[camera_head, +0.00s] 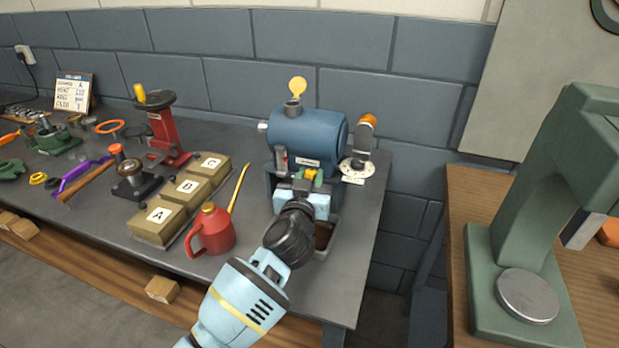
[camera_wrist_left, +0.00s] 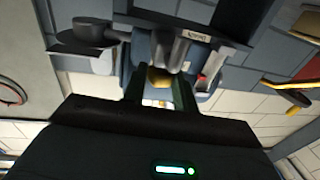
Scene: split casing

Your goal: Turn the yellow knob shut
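The yellow knob (camera_head: 311,173) is on the front of a blue tank machine (camera_head: 305,130), just beyond my left gripper. It also shows in the left wrist view (camera_wrist_left: 160,78), between the two dark fingers of my left gripper (camera_wrist_left: 160,92). In the head view the left gripper (camera_head: 308,184) reaches up to the machine's front, and its light-blue body hides part of it. The fingers stand apart with the knob between them. I cannot tell whether they touch it. My right gripper is in neither view.
A red oil can (camera_head: 212,232) with a long yellow spout and boxes marked A, B and C (camera_head: 158,218) stand left of the machine. An orange-topped lever (camera_head: 365,135) is close on its right. A green press (camera_head: 545,210) stands on a wooden bench at the right.

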